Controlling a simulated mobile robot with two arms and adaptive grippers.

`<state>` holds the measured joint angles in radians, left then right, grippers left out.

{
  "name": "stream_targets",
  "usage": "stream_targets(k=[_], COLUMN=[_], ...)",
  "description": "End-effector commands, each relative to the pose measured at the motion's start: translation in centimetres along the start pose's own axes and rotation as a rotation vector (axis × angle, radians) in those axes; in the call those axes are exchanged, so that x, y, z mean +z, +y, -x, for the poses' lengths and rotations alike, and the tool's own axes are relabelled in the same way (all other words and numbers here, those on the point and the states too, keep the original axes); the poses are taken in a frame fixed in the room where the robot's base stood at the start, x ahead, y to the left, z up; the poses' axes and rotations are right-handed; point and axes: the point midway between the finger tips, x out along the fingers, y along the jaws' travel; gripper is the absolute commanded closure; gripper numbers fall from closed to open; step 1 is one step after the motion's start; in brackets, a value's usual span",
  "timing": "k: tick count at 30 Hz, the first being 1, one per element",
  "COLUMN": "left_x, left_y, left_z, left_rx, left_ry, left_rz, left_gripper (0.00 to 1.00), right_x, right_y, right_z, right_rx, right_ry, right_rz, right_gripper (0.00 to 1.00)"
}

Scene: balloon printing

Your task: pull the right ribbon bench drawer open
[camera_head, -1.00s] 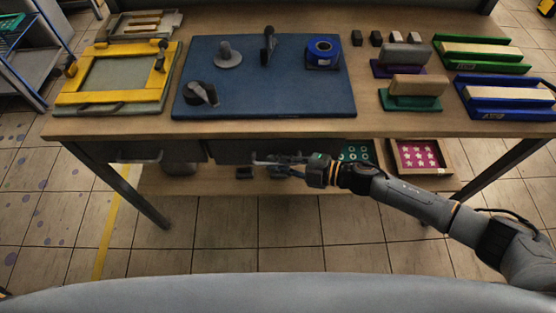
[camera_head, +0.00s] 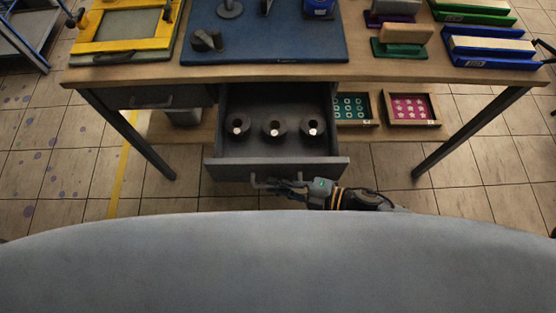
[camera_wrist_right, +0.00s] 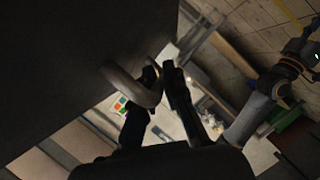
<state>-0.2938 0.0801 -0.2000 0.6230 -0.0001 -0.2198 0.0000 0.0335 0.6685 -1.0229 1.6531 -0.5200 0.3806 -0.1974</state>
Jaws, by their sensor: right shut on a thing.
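The right ribbon bench drawer (camera_head: 225,168) stands pulled out from under the bench top, with its inside showing in the head view. Three dark rolls, the middle one (camera_head: 274,128) among them, stand in a row inside it. My right gripper (camera_head: 276,183) is at the drawer's front, shut on its handle (camera_head: 256,181). In the right wrist view, the curved bar of the handle (camera_wrist_right: 132,86) passes between the fingers of my right gripper (camera_wrist_right: 160,76). My left gripper does not show.
The closed left drawer (camera_head: 150,99) is beside the open one. On the lower shelf are a teal-patterned tray (camera_head: 352,107) and a pink-patterned tray (camera_head: 411,107). A blue mat (camera_head: 270,48) and colored blocks lie on the bench top.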

Motion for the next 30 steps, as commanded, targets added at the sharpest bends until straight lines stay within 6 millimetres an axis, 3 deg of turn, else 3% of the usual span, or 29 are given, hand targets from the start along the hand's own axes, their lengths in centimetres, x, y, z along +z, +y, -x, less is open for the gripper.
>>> stream_targets(k=[3, 9, 23, 24, 26, 30], left_x=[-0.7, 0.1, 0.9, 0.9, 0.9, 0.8], left_y=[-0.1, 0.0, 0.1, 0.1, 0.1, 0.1], left_z=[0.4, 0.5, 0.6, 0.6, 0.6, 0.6], left_rx=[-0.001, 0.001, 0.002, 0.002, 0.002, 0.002], left_ry=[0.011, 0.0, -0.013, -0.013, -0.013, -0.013], left_rz=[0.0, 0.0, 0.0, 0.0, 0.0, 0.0], left_gripper=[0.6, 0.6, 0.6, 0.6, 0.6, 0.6], right_x=[-1.4, -2.5, -2.8, -2.8, -2.8, -2.8], right_y=[-1.0, -1.8, -2.0, -2.0, -2.0, -2.0], right_z=[0.6, 1.1, 1.2, 1.2, 1.2, 1.1], right_rx=[-0.001, 0.0, 0.0, 0.0, 0.0, 0.0], right_ry=[-0.001, 0.0, 0.0, 0.0, 0.0, 0.0], right_rz=[-0.002, 0.001, 0.001, 0.001, 0.001, 0.001], right_gripper=[1.0, 1.0, 1.0, 0.81, 0.69, 0.66])
